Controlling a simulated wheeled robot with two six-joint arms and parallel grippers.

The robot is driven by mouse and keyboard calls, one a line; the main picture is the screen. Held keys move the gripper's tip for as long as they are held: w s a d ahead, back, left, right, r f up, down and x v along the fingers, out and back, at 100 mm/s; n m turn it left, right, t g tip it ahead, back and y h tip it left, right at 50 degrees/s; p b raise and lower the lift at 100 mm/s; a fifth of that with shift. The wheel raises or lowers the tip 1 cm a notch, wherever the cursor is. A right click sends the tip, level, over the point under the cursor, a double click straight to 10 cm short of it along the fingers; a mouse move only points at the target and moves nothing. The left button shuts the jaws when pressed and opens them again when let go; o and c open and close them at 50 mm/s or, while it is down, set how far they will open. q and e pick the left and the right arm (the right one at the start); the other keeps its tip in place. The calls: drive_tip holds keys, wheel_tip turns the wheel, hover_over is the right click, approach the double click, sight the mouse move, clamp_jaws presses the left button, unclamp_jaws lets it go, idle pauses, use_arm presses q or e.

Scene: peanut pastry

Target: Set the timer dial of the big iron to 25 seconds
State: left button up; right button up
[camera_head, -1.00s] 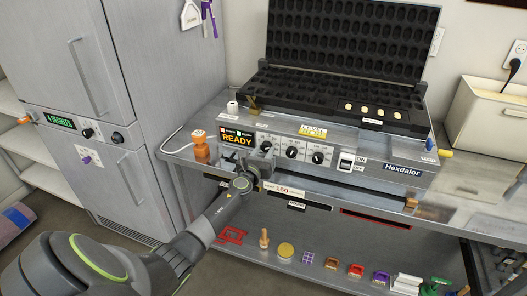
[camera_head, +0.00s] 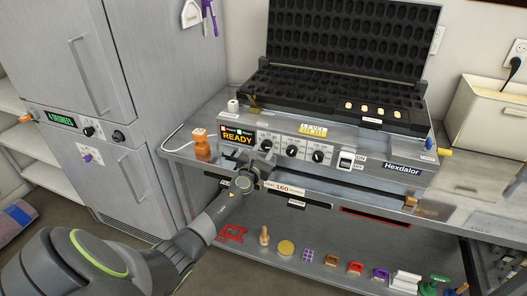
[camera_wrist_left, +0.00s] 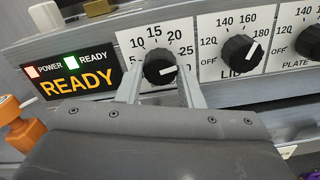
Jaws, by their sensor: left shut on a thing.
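The big iron (camera_head: 400,152) stands on the metal bench with its lid open and its display reading READY. Its timer dial (camera_wrist_left: 158,66) is a round black knob with a white pointer, left of the other dials; it also shows in the head view (camera_head: 266,144). The pointer aims right, just below the 25 mark, near a partly hidden number. My left gripper (camera_wrist_left: 160,92) is shut on the dial, one finger at each side; in the head view (camera_head: 266,158) it reaches up to the panel from below. My right gripper is not in view.
The lid dial (camera_wrist_left: 240,56) and plate dial (camera_wrist_left: 311,42) sit right of the timer dial. An orange bottle-like object (camera_head: 201,146) stands left of the iron. A power switch (camera_head: 346,160) is farther right. Several small tools lie on the shelf below.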

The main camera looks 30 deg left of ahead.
use_arm(q)
drive_tip(key=shift+f, duration=0.15)
drive_tip(key=o, duration=1)
drive_tip(key=shift+c, duration=0.2)
drive_tip(key=shift+s+d+p, duration=0.15)
drive_tip(key=shift+s+p, duration=0.15)
drive_tip(key=shift+s, duration=0.2)
drive_tip(key=p+v, duration=0.2)
drive_tip(key=v, duration=1.4)
drive_tip(key=shift+s, duration=0.2)
drive_tip(key=shift+d, duration=0.15)
